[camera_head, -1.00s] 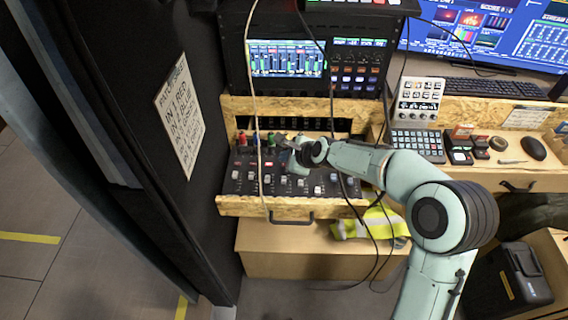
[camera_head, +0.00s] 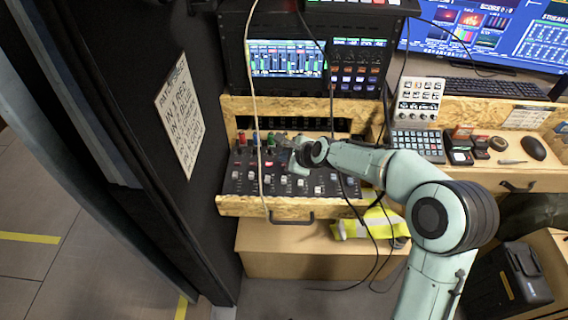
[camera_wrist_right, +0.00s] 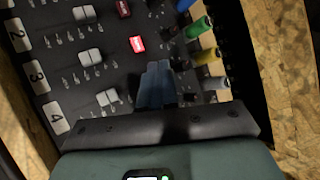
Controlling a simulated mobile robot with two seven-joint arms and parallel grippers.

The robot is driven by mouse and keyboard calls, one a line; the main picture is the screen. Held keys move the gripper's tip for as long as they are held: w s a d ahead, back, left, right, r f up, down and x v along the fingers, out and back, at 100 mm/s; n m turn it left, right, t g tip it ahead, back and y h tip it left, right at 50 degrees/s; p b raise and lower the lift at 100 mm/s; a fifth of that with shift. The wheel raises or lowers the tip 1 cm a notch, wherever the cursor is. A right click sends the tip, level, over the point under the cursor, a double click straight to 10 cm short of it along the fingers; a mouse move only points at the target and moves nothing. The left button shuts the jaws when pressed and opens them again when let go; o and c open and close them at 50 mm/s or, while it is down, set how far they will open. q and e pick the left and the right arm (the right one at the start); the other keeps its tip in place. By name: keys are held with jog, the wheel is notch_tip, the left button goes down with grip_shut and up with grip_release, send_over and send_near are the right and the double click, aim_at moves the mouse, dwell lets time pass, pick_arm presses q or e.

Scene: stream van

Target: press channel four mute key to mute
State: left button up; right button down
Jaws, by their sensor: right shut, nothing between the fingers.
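The audio mixer (camera_head: 240,186) sits in a plywood drawer in the head view. My right gripper (camera_head: 286,143) is over its upper middle part. In the right wrist view, the shut, empty fingers (camera_wrist_right: 157,85) point down at the panel in the channel four row. The channel four label (camera_wrist_right: 55,117) and fader cap (camera_wrist_right: 107,97) show; the channel four mute key is not visible and appears covered by the fingers. The channel three key (camera_wrist_right: 137,44) glows red, and the channel two key (camera_wrist_right: 123,10) is dark red. Contact cannot be told. My left gripper is out of view.
Coloured knobs, including a green one (camera_wrist_right: 198,27) and a yellow one (camera_wrist_right: 208,56), stand close beside the fingers. A pale cable (camera_head: 259,130) hangs across the mixer. The drawer's plywood front (camera_head: 240,206) and a dark wall on the left bound the space.

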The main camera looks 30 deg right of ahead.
jog(key=shift+f, duration=0.15)
jog(key=shift+f+b, duration=0.3)
jog(key=shift+f, duration=0.3)
dwell(0.7)
jog(key=shift+r+p, duration=0.6)
jog(key=shift+r, duration=0.1)
notch_tip(320, 180, up, 6)
jog(key=p, duration=0.6)
dwell(0.4)
